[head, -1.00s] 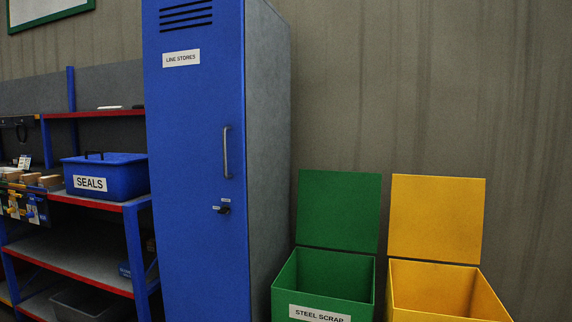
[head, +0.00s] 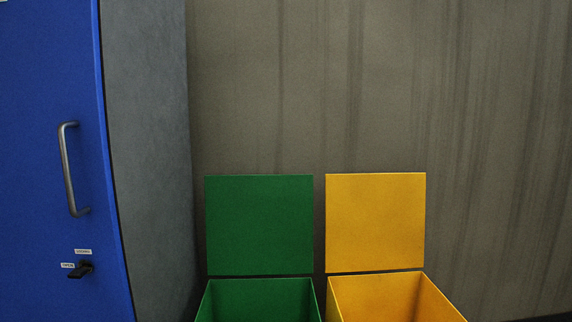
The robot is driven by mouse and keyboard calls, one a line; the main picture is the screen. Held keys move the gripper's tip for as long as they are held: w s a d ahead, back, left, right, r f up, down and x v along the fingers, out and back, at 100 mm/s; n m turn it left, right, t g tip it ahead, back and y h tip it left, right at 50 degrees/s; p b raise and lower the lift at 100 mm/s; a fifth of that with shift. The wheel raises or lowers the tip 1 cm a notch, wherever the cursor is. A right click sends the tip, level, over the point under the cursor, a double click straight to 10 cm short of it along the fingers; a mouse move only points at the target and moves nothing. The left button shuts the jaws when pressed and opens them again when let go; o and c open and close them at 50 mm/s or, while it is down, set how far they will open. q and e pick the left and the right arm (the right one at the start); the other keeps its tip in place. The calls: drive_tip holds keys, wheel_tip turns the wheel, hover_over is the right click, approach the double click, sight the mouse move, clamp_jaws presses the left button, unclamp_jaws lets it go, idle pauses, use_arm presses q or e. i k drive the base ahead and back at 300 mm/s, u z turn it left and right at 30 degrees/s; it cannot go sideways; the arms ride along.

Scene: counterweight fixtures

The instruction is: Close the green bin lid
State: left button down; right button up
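The green bin (head: 262,298) stands at the bottom middle of the head view, cut off by the lower edge. Its green lid (head: 259,225) is open and stands upright behind the bin, in front of the wall. The upper inside of the bin shows, but its floor and front are out of view. Neither of my grippers is in view.
A yellow bin (head: 390,296) with its yellow lid (head: 376,222) also upright stands close to the right of the green one. A blue locker (head: 45,160) with a metal handle (head: 68,170) and grey side is at the left. The wall behind is bare.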

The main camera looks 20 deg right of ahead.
sight(256, 224)
drive_tip(key=z, duration=0.7)
drive_tip(key=i, duration=0.75)
drive_tip(key=z, duration=0.75)
